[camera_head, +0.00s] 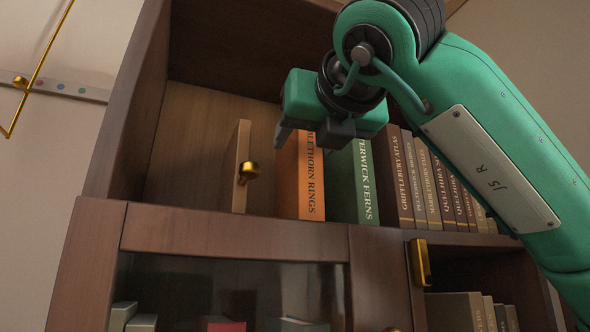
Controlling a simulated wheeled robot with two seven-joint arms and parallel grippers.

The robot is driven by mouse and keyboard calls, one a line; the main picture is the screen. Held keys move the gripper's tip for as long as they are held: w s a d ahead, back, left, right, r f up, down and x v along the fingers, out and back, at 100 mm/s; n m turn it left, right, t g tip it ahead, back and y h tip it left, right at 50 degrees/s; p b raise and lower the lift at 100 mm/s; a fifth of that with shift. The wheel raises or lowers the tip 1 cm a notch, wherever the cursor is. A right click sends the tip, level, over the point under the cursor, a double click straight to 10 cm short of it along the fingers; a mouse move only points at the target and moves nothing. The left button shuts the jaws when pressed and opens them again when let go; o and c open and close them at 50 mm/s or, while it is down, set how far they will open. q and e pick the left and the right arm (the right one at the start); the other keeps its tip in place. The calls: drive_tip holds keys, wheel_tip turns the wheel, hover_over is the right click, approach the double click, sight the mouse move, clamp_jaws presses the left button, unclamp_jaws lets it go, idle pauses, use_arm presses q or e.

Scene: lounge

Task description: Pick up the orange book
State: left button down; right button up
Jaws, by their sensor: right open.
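The orange book (289,182) stands upright on the upper shelf, its spine facing out, lettered "...LETHORN RINGS". Its upper end is hidden behind my right gripper (310,138). The right gripper comes in from the upper right, pointing down, with its jaws open. Its fingers overlap the top of the orange book and the green book's edge in the picture; I cannot tell whether they touch. Nothing is seen held. My left gripper is not in view.
A dark green book (353,185) stands right of the orange one, followed by several brown and tan books (400,180). A wooden panel with a brass knob (249,171) stands to the left, with bare shelf space beyond. Below is a glass-fronted compartment (235,285).

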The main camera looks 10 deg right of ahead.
drive_tip(key=shift+w, duration=0.9)
drive_tip(key=shift+w+r, duration=0.15)
drive_tip(key=w+p, duration=0.2)
drive_tip(key=w, duration=0.2)
drive_tip(key=shift+w+d+r+p, duration=0.15)
drive_tip(key=shift+w+r+p, duration=0.1)
drive_tip(key=shift+p, duration=0.15)
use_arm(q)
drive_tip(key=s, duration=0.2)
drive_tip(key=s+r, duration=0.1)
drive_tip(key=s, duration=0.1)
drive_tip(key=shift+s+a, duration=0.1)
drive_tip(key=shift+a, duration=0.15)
use_arm(e)
drive_tip(key=shift+w, duration=0.15)
drive_tip(key=shift+c, duration=0.5)
clamp_jaws()
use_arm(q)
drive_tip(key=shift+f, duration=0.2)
